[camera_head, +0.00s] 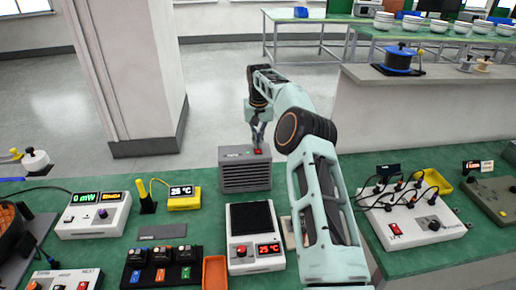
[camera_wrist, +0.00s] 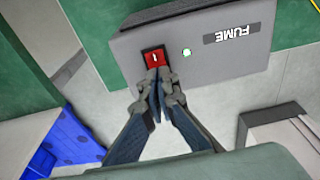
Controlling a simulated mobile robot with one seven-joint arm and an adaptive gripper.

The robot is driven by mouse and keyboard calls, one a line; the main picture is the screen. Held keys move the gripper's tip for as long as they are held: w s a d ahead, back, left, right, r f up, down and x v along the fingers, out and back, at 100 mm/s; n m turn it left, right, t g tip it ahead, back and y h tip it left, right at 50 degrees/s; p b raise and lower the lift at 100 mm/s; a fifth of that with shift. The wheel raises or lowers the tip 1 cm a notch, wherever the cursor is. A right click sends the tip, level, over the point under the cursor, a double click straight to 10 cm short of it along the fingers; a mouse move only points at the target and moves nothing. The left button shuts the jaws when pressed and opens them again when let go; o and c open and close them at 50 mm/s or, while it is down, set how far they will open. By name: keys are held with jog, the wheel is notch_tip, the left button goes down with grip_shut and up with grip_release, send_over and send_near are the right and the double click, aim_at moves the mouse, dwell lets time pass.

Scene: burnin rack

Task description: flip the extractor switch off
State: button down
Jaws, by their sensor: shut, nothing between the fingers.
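The extractor is a grey box (camera_head: 245,178) with a slatted front, standing at the back of the green bench. In the wrist view its grey top (camera_wrist: 230,75) carries an upside-down FUME label, a lit green light (camera_wrist: 187,52) and a red rocker switch (camera_wrist: 154,58) with a white mark. The red switch (camera_head: 258,151) also shows small in the head view. My gripper (camera_head: 258,143) is above the box at the switch. In the wrist view the closed, empty fingertips (camera_wrist: 153,76) are at the switch's lower edge; I cannot tell whether they touch it.
A black-topped hot plate (camera_head: 237,262) stands in front of the extractor. A yellow meter (camera_head: 184,203) is to its left, and a white box with leads (camera_head: 410,235) is to the right. A pillar (camera_head: 130,70) rises behind left.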

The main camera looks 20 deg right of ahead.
jog(key=shift+r+p, duration=3)
jog(key=shift+r, duration=0.3)
jog(key=shift+a, duration=0.1)
